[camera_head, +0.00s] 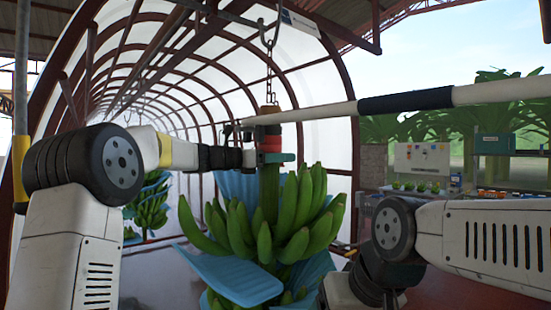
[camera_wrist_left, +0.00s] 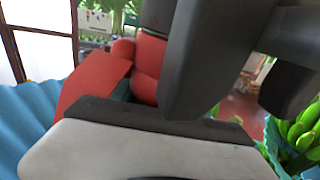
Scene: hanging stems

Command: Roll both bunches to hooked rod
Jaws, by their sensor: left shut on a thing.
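A green banana bunch (camera_head: 300,215) hangs from a chain (camera_head: 269,75), with blue sheets (camera_head: 235,277) among its fruit. A red band (camera_head: 270,140) circles its stem (camera_head: 269,190) near the top. My left gripper (camera_head: 256,158) is shut at the stem top by the red band; what its far finger touches is hidden. The left wrist view shows red material (camera_wrist_left: 146,65) close to its dark fingers. A second bunch (camera_head: 151,212) hangs farther back at the left. A pale rod (camera_head: 330,108) with a black sleeve crosses from the right, its left end by the stem top.
An overhead rail (camera_head: 155,55) runs back through the arched tunnel (camera_head: 215,75). My right arm (camera_head: 470,240) is low at the right; its fingertips do not show.

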